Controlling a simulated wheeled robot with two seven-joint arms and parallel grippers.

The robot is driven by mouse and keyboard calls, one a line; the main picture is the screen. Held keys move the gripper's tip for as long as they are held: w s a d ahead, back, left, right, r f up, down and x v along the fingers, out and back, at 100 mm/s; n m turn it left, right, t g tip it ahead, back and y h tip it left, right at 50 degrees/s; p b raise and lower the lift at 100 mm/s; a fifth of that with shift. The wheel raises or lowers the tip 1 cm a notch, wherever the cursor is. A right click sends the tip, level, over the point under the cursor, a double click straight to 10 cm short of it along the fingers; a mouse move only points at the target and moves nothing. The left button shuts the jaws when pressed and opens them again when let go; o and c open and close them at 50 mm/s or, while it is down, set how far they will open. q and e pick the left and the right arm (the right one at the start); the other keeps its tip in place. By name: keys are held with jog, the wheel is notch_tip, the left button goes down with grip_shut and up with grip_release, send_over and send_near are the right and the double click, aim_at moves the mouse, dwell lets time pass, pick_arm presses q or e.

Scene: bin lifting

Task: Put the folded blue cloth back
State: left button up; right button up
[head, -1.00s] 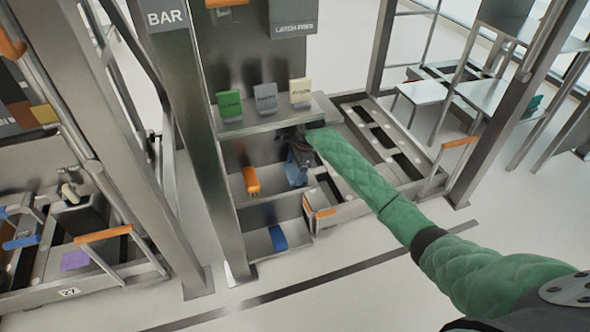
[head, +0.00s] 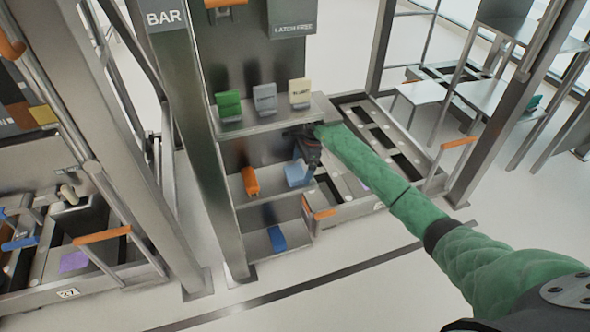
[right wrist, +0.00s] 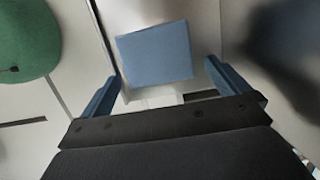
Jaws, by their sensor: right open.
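The folded blue cloth (head: 298,175) is a light blue square on the middle shelf of the rack, right of an orange item. My right gripper (head: 310,158) is at the shelf opening, just above and right of the cloth. In the right wrist view the cloth (right wrist: 155,53) lies flat beyond the open blue fingers (right wrist: 162,80). A gap shows between each finger and the cloth, and nothing is held. My left gripper is not in view.
The orange item (head: 250,181) shares the middle shelf (head: 272,186). A darker blue item (head: 277,238) lies on the lower shelf. Green (head: 228,105), grey (head: 265,98) and cream (head: 299,93) cards stand on the top shelf. An upright post (head: 205,150) bounds the rack's left side.

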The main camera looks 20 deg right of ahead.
jog(key=d, duration=0.9)
jog(key=shift+d, duration=0.3)
jog(key=shift+w, duration=0.1)
